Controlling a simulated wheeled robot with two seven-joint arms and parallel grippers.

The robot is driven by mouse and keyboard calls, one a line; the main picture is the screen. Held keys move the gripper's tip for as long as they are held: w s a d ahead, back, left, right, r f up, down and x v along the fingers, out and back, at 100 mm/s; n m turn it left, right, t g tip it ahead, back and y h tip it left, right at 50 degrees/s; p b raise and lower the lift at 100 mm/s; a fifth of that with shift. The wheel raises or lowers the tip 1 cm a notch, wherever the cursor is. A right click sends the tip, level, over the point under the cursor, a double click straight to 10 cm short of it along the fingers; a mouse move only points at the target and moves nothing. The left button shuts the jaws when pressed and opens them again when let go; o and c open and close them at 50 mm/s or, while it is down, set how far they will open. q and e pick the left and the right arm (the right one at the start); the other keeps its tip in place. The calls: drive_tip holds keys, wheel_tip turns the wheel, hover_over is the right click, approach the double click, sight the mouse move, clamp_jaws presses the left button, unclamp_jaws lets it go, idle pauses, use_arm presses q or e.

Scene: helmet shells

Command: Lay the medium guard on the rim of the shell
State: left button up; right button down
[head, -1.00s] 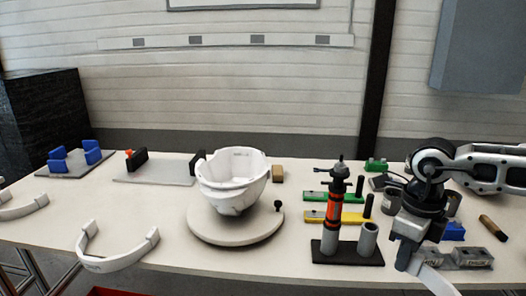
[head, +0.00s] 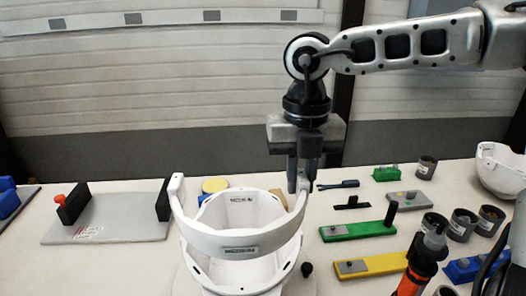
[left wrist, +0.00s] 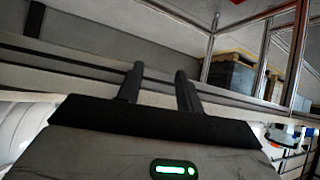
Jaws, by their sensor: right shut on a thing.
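The white shell (head: 240,212) sits open side up at the bottom middle of the head view. A white U-shaped guard (head: 235,240) with a small label on its front is over the shell, its curve toward me. I cannot tell whether it touches the rim. My right gripper (head: 300,182) is shut on the guard's right end, above the shell's right side. The guard's left end (head: 176,180) stands free. My left gripper (left wrist: 158,82) shows only in the left wrist view, its fingers apart with nothing between them.
A grey plate (head: 115,225) with black blocks lies at the left. Green (head: 350,232) and yellow (head: 370,265) bars and an orange-black tool (head: 415,270) are at the right. Several dark cups and another white shell (head: 503,170) stand farther right.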

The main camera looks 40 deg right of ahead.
drive_tip(key=shift+w, duration=0.2)
drive_tip(key=shift+r, duration=0.1)
drive_tip(key=shift+s, duration=0.2)
drive_tip(key=shift+w+d+f+b, duration=0.1)
drive_tip(key=shift+w+f+b, duration=0.1)
drive_tip(key=shift+b, duration=0.3)
drive_tip(key=shift+f+b, duration=0.35)
wheel_tip(320, 180, down, 4)
drive_tip(key=b, duration=0.3)
drive_tip(key=shift+r+b, duration=0.25)
drive_tip(key=shift+b, duration=0.15)
drive_tip(key=shift+f+b, duration=0.85)
drive_tip(key=shift+f, duration=0.2)
use_arm(q)
drive_tip(key=f, duration=0.1)
drive_tip(key=d+f, duration=0.1)
drive_tip(key=f, duration=0.1)
drive_tip(key=shift+d+f+n+h, duration=0.15)
drive_tip(key=shift+d+n+h, duration=0.15)
drive_tip(key=shift+h, duration=0.1)
